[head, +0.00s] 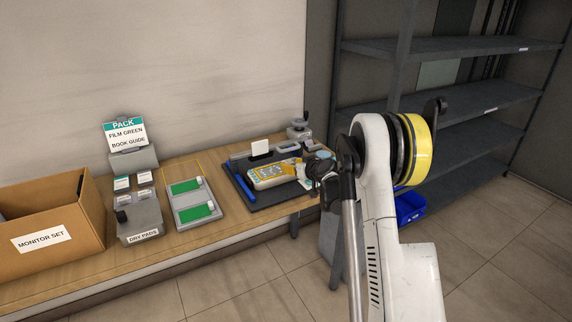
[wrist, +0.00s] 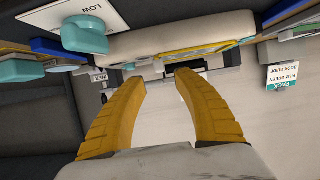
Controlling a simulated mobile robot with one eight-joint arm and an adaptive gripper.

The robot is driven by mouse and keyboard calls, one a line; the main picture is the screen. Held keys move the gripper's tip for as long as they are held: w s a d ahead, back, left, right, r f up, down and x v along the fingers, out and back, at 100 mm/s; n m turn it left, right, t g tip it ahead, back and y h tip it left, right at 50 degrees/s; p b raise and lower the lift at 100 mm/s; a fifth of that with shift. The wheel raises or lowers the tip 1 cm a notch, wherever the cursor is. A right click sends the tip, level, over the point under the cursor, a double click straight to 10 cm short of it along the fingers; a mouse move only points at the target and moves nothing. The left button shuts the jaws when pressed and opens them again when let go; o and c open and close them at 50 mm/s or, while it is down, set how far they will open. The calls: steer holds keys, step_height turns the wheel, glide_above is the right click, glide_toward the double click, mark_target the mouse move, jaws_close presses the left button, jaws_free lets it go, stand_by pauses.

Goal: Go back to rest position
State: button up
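My gripper (wrist: 160,80) shows in the wrist view as two orange fingers, spread apart with nothing held between them. A pale handheld device (wrist: 165,38) with a yellow edge lies across the top of that view, beyond the fingertips. In the head view, my arm reaches over the right end of the table, and its links hide much of the gripper. A device with a yellow-edged face (head: 268,176) lies on a dark tray (head: 262,203) just left of the arm's end.
On the table (head: 170,240) stand a cardboard box marked MONITOR SET (head: 50,258), a DRY PADS holder (head: 140,226), a tray with green cards (head: 217,211) and a PACK sign (head: 125,134). Grey shelving (head: 450,46) and a blue bin (head: 410,206) are at right. Floor in front is clear.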

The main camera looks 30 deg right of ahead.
steer(key=s+a+r+g, duration=0.1)
steer(key=s+a+r, duration=0.4)
steer(key=s+a, duration=0.25)
steer(key=s+a+r+g+y, duration=0.1)
steer(key=s+a+r+g, duration=0.1)
steer(key=s+a+r, duration=0.35)
steer(key=s+a+r+g, duration=0.1)
steer(key=s+a+r, duration=0.2)
steer(key=s+a, duration=0.55)
steer(key=s+a+f+g, duration=0.1)
steer(key=s, duration=1.1)
steer(key=s+a+f+g+h, duration=0.1)
steer(key=s+a+f, duration=0.1)
steer(key=s, duration=1)
steer(key=shift+a+f+g, duration=0.2)
steer(key=shift+a+g, duration=0.1)
